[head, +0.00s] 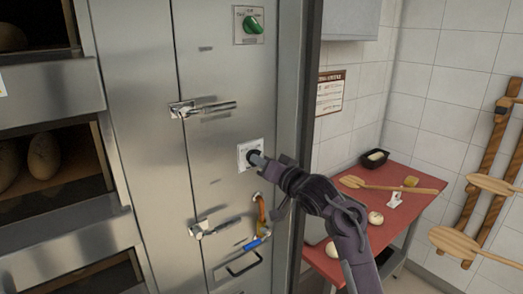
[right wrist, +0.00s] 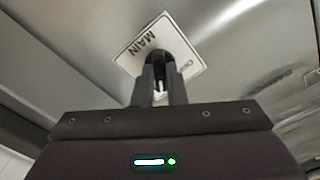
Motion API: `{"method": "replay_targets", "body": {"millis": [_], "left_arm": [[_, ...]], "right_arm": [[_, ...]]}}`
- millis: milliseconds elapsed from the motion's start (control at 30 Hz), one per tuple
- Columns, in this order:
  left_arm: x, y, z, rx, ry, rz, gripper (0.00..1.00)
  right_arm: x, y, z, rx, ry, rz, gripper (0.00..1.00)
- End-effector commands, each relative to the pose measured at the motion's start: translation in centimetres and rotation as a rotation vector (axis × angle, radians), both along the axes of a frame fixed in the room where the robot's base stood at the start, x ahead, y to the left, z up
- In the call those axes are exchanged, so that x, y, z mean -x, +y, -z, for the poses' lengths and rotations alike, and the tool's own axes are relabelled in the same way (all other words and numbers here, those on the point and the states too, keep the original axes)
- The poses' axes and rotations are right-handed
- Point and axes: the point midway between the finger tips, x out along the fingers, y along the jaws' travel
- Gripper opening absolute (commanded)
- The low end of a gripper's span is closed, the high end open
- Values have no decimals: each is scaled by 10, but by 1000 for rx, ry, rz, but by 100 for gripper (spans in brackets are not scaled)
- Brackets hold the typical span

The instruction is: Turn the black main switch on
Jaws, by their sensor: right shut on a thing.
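The black main switch (right wrist: 159,62) sits on a white plate marked MAIN (right wrist: 136,46) on the steel oven front. In the head view the plate (head: 243,160) is at the middle of the panel. My right gripper (head: 255,158) reaches it from the lower right. In the right wrist view the gripper (right wrist: 160,80) is shut on the switch, with its fingers close together around it. The fingers hide much of the switch, so its exact angle is hard to tell. My left gripper is not in view.
A green rotary switch (head: 252,25) is higher on the panel. Metal latches (head: 203,108) and (head: 214,227), an orange-and-blue handled part (head: 262,215) and a handle (head: 243,264) are nearby. A red table (head: 423,182) with dough and a paddle stands at right. Oven decks with loaves (head: 43,157) are at left.

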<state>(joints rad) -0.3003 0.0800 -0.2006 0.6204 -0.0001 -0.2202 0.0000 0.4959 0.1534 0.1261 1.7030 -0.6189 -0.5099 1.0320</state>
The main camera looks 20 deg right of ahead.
Motion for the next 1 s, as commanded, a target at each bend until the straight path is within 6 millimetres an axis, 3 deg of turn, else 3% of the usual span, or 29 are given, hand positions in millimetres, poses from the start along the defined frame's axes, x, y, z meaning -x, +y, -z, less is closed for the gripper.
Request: {"method": "replay_targets", "body": {"millis": [33,300,933,967,1000], "left_arm": [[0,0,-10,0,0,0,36],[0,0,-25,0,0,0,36],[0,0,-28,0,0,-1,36],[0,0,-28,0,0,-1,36],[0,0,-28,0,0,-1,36]], "right_arm": [[0,0,-3,-31,15,0,0],[0,0,-1,-141,53,0,0],[0,0,1,-179,66,0,0],[0,0,1,-179,66,0,16],[0,0,1,-179,66,0,21]]}}
